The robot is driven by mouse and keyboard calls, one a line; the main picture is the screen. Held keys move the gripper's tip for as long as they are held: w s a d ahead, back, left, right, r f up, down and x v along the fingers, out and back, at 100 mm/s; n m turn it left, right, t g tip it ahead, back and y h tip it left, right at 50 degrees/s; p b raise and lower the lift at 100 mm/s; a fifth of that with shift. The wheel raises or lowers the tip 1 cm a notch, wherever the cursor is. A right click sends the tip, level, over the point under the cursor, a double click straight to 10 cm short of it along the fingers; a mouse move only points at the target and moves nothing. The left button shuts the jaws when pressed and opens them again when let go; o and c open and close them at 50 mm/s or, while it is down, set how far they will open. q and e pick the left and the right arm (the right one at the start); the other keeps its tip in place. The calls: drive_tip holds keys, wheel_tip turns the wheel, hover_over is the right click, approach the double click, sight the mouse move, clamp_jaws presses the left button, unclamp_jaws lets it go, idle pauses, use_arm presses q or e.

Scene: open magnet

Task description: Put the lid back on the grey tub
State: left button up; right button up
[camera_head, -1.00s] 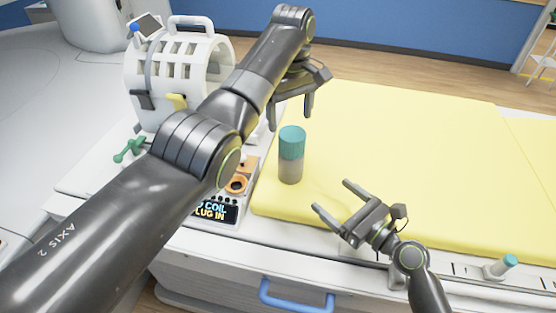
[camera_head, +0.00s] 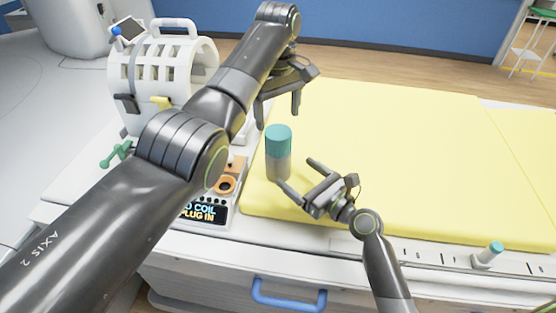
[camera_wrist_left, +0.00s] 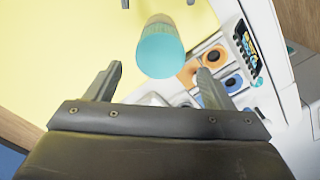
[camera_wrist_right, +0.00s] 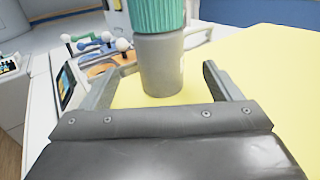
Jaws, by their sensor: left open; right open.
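The grey tub (camera_head: 278,167) stands upright on the near left of the yellow pad, with the ribbed teal lid (camera_head: 278,137) on its top. I cannot tell how tightly the lid sits. In the right wrist view the grey tub (camera_wrist_right: 162,65) is ahead between the fingers, with the teal lid (camera_wrist_right: 157,14) above. My right gripper (camera_head: 293,172) is open beside the tub's lower body, its fingers pointing at it. My left gripper (camera_head: 280,116) is open above and behind the lid, fingers down. In the left wrist view the lid (camera_wrist_left: 160,52) lies beyond its open fingers.
The yellow pad (camera_head: 400,150) is clear to the right. A control panel with a lit display (camera_head: 205,212) is left of the tub. A white slotted coil (camera_head: 160,70) stands at the back left. A small teal-capped white item (camera_head: 488,255) is at the front right.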

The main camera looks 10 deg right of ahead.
sight(278, 131)
drive_tip(key=x, duration=0.9)
clamp_jaws()
use_arm(q)
drive_tip(key=n, duration=0.4)
drive_tip(key=shift+n, duration=0.3)
idle(0.4)
drive_tip(key=shift+f, duration=4)
